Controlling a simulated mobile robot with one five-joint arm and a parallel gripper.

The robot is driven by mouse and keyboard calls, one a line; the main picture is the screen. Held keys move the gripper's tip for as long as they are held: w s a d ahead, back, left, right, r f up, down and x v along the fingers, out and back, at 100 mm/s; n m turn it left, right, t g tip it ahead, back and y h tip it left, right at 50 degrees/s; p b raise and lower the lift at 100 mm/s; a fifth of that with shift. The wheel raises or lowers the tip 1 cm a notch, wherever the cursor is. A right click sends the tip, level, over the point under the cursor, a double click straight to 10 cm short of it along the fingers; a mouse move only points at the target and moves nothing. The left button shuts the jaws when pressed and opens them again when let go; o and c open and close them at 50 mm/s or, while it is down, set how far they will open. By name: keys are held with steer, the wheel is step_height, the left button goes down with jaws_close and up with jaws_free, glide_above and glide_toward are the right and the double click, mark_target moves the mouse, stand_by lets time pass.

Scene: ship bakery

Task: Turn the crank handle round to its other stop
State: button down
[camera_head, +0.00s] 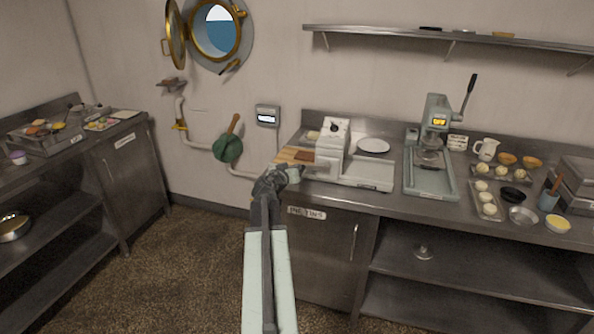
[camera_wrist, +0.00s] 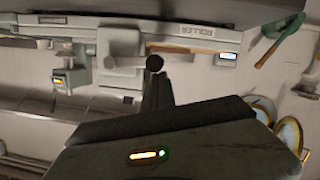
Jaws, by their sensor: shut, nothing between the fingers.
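The white dough roller (camera_head: 333,145) stands on the counter with a tall head and a flat bed to its right. A short grey bar low on its near left side looks like the crank handle (camera_head: 318,170). In the wrist view, a dark round knob (camera_wrist: 154,63) shows just past my fingertips; I cannot tell for sure that it belongs to the crank. My gripper (camera_head: 292,172) is shut and empty, close to the left of the roller's front. In the wrist view, my dark fingers (camera_wrist: 157,88) are together and cover part of the view. Contact with the handle cannot be told.
A wooden board (camera_head: 294,155) lies left of the roller, by my gripper. A green press (camera_head: 432,160) with a raised lever stands to the right. A white plate (camera_head: 373,146) lies behind the bed.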

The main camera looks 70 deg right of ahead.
step_height(320, 180, down, 3)
steer(key=n+g+b, duration=0.1)
steer(key=n+b, duration=0.1)
steer(key=b, duration=0.1)
steer(key=shift+f+n, duration=0.15)
steer(key=shift+n, duration=0.15)
steer(key=shift+f+b, duration=0.4)
steer(key=shift+b, duration=0.15)
steer(key=shift+s, duration=0.1)
steer(key=w+a+r+p, duration=0.3)
steer(key=a+r+p, duration=0.1)
steer(key=a, duration=0.6)
steer(key=shift+w+r+p, duration=0.4)
